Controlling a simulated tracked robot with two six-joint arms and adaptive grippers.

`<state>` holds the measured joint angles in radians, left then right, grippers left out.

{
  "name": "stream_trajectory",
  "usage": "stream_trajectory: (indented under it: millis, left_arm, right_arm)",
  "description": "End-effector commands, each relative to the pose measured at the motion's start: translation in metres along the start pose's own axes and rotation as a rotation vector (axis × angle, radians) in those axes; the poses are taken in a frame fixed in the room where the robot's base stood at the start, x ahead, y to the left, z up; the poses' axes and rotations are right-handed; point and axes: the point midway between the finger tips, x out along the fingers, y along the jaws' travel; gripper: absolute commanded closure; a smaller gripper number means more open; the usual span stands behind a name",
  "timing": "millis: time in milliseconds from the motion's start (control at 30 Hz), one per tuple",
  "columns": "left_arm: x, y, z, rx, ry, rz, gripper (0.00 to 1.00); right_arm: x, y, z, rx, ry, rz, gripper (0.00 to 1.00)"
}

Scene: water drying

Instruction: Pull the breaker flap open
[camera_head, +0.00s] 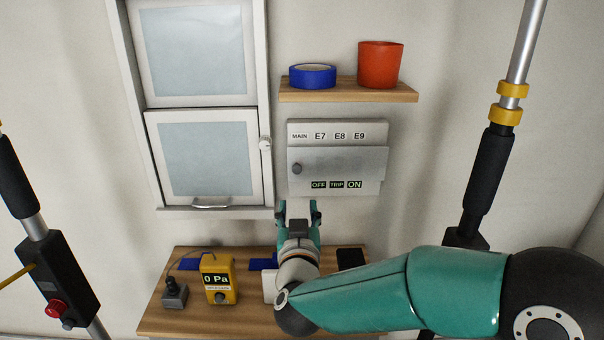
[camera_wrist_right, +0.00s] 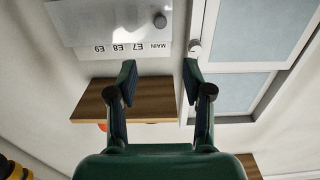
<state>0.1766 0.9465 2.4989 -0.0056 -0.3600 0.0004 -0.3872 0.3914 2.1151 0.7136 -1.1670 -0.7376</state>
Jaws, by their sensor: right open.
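The grey breaker box (camera_head: 337,128) is on the wall under the shelf, labelled MAIN, E7, E8 and E9. Its flap (camera_head: 345,170) is down over the front, with a small dark knob (camera_head: 297,168) at its left. In the right wrist view the picture is turned over; the flap (camera_wrist_right: 110,22) and knob (camera_wrist_right: 160,20) show at the top, ahead of the fingers. My right gripper (camera_head: 299,206) is just below the flap's left part, under the knob. In the wrist view its fingers (camera_wrist_right: 159,76) are spread, with nothing between them. My left gripper is out of view.
A white-framed window (camera_head: 209,160) is close left of the box. A wooden shelf (camera_head: 345,94) above holds blue tape (camera_head: 312,76) and a red cup (camera_head: 380,65). A wooden table (camera_head: 170,318) below carries a yellow meter (camera_head: 217,280). A pole (camera_head: 483,180) stands at right.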

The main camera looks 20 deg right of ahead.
Motion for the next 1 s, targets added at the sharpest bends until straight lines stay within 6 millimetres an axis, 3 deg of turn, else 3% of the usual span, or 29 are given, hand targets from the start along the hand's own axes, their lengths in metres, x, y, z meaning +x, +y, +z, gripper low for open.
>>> stream_trajectory:
  millis: [267,700,1000]
  left_arm:
    - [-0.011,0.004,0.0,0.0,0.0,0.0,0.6]
    - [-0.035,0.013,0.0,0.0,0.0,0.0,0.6]
    - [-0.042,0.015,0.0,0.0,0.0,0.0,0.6]
  right_arm:
    - [0.039,0.001,-0.002,-0.001,-0.001,0.004,0.5]
    - [0.132,0.0,-0.001,-0.001,-0.002,0.001,0.5]
    - [0.162,0.001,0.001,0.0,-0.002,0.001,0.5]
